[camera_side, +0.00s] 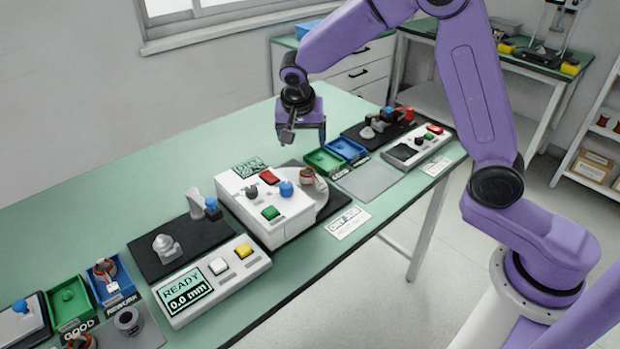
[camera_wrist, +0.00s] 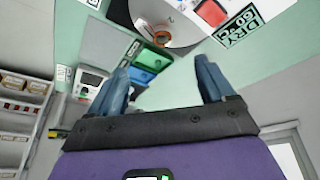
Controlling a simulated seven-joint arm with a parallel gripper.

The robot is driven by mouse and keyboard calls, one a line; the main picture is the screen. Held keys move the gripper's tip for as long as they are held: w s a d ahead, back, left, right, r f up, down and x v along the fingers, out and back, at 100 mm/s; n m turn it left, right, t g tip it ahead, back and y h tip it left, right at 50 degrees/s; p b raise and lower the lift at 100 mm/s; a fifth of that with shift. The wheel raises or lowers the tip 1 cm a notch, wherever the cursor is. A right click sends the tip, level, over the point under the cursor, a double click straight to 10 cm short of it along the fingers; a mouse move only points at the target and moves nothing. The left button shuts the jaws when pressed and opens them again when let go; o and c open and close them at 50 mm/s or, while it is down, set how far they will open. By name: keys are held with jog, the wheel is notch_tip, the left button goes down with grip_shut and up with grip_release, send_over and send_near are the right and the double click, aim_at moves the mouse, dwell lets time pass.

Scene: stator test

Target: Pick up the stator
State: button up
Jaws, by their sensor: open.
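A small copper-coloured stator (camera_side: 306,177) stands on a grey round plate (camera_side: 323,200) at the right of the white machine. In the wrist view the stator (camera_wrist: 162,37) shows near the top, on the pale disc (camera_wrist: 180,18). My gripper (camera_side: 304,138) is above the bench, higher than the stator and apart from it. Its two fingers are spread with nothing between them, as the wrist view of the gripper (camera_wrist: 163,80) also shows. Another copper-wound stator (camera_side: 105,268) sits in the blue REWORK bin (camera_side: 122,296), and a grey ring-shaped part (camera_side: 128,320) lies in front of it.
The white machine (camera_side: 268,212) with coloured buttons stands close left of the plate. Green (camera_side: 324,161) and blue (camera_side: 346,149) bins lie behind it to the right. A READY box (camera_side: 210,280) and dark mat (camera_side: 180,240) are at the left. The back left bench is clear.

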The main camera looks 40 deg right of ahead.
aim_at(307, 171)
jog(key=shift+m, duration=0.8)
jog(key=x, duration=0.6)
jog(key=w+d+x, duration=0.1)
jog(key=x, duration=1.2)
jog(key=shift+w+d+r, duration=0.15)
jog(key=shift+w+r, duration=0.2)
jog(key=shift+r, duration=0.05)
jog(key=c, duration=1.2)
